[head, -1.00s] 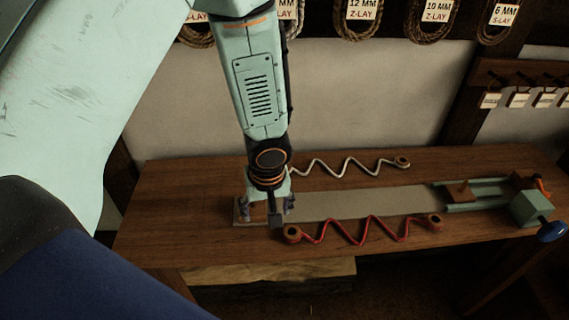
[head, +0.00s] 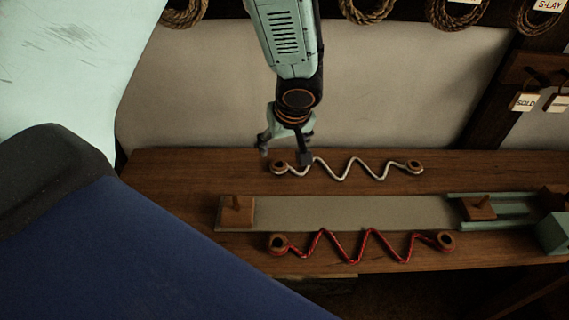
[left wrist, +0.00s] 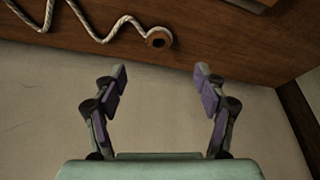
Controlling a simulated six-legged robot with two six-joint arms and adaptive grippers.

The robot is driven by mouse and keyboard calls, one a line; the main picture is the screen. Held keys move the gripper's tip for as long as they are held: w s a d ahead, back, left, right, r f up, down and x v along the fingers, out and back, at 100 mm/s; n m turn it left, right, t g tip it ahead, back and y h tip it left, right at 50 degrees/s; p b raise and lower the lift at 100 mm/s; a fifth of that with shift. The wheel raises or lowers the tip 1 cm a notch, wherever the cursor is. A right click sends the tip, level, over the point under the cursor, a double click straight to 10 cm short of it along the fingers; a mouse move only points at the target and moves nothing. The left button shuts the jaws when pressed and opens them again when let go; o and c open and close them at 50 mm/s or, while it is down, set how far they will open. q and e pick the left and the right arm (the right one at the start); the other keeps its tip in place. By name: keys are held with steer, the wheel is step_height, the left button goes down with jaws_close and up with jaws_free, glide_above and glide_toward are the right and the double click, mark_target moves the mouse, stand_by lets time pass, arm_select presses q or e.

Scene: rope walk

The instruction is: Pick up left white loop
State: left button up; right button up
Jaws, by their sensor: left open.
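The white rope (head: 345,170) lies in a zigzag along the back of the wooden bench, with a brown ring-shaped loop at each end. Its left loop (head: 279,167) is just below my left gripper (head: 284,153), partly close to the fingers in the head view. In the left wrist view the loop (left wrist: 159,37) lies ahead of the fingertips, roughly centred between them, with the white rope (left wrist: 95,25) running off left. My left gripper (left wrist: 160,74) is open, and nothing is between its fingers. My right gripper is not in view.
A red rope (head: 345,248) with end loops lies along the bench's front. Between the ropes is a grey strip (head: 350,212) with a wooden peg block (head: 237,208) at left and a green-railed slide (head: 500,208) at right. A pale wall (head: 400,90) stands behind the bench.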

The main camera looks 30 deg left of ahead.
mark_target(279, 162)
arm_select(q)
steer(key=f+b, duration=0.1)
steer(key=f, duration=0.1)
steer(key=w+f+b, duration=0.1)
steer(key=shift+w+a+f, duration=0.1)
steer(key=shift+w+f, duration=0.1)
steer(key=shift+f, duration=0.15)
steer(key=shift+s+a+f+b, duration=0.25)
steer(key=shift+a+f+b, duration=0.15)
steer(key=shift+f, duration=0.1)
steer(key=shift+w+a+f, duration=0.1)
steer(key=shift+a+f, duration=0.1)
steer(key=shift+f, duration=0.1)
steer(key=x, duration=0.3)
steer(key=shift+w+f, duration=0.25)
steer(key=shift+w, duration=0.15)
steer(key=shift+a+f, duration=0.15)
steer(key=shift+f, duration=0.2)
steer(key=shift+a+f, duration=0.15)
steer(key=shift+a, duration=0.1)
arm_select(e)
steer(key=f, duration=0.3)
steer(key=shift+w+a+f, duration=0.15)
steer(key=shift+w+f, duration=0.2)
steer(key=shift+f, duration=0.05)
arm_select(q)
steer(key=shift+w, duration=0.1)
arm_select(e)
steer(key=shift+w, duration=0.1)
